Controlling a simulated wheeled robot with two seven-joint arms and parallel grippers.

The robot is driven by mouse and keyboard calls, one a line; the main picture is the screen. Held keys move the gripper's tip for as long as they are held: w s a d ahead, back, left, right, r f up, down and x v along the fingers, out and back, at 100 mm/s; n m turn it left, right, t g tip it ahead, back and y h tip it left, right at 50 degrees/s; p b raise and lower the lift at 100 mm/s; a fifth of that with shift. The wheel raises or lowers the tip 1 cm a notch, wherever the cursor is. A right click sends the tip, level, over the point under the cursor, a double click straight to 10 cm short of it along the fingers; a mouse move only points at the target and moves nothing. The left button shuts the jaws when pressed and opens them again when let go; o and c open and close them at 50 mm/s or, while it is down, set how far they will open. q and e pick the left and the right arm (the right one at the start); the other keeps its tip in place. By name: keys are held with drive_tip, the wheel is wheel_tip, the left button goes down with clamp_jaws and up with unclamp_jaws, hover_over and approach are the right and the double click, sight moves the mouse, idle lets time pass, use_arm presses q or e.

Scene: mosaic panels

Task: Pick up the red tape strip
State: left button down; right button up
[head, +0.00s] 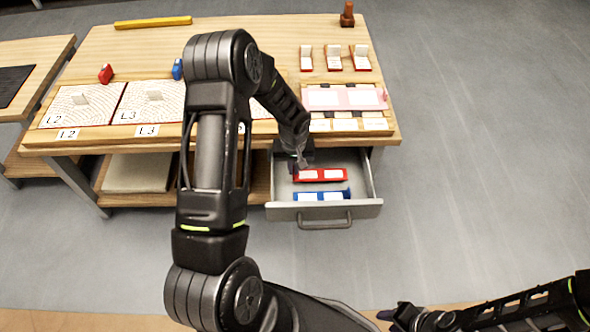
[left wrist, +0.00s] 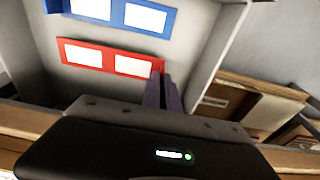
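The red tape strip (head: 321,175) with white labels lies in the open drawer, above a blue tape strip (head: 322,196) in the head view. In the left wrist view the red strip (left wrist: 100,57) runs across the upper left. My left gripper (head: 297,166) reaches down into the drawer at the red strip's left end. In the left wrist view its fingers (left wrist: 162,90) are close together at the strip's raised end tab, apparently shut on it; the exact contact is partly hidden. My right gripper (head: 388,315) is low at the bottom, away from the drawer, its opening unclear.
The drawer (head: 372,190) is pulled out below the table (head: 235,40). Numbered panels (head: 85,105), a pink piece on a tray (head: 345,97), several small white-faced blocks (head: 333,58) and a yellow bar (head: 153,22) are on top. The floor at right is clear.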

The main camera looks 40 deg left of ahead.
use_arm(q)
wheel_tip(320, 180, up, 16)
drive_tip(key=p, duration=0.2)
drive_tip(key=shift+p, duration=0.35)
idle(0.5)
